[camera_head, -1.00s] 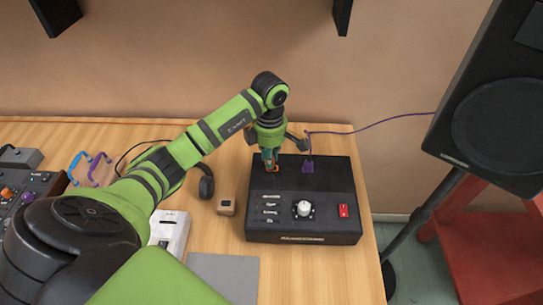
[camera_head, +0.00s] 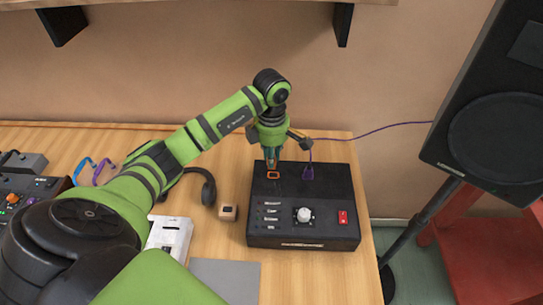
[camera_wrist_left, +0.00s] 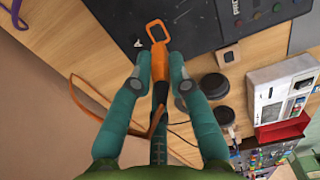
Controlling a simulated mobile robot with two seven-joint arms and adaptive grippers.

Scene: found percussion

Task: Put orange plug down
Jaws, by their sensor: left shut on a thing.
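The orange plug (camera_wrist_left: 158,65) is held between the two teal fingers of my left gripper (camera_wrist_left: 160,72). Its square orange loop (camera_wrist_left: 157,31) points out past the fingertips, over the black box (camera_wrist_left: 133,18). In the head view, my left gripper (camera_head: 272,161) points down at the back left of the black box (camera_head: 257,220), with the orange loop (camera_head: 273,175) just below the fingertips. I cannot tell whether the loop touches the box top. An orange cable (camera_wrist_left: 152,122) trails from the plug. My right gripper is not in view.
A purple plug (camera_head: 308,173) is at the box's back, right of my gripper. A white knob (camera_head: 304,214) and red switch (camera_head: 343,217) are on the box. A small wooden block (camera_head: 228,212) and headphones (camera_head: 208,188) lie left. A speaker (camera_head: 490,110) stands right.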

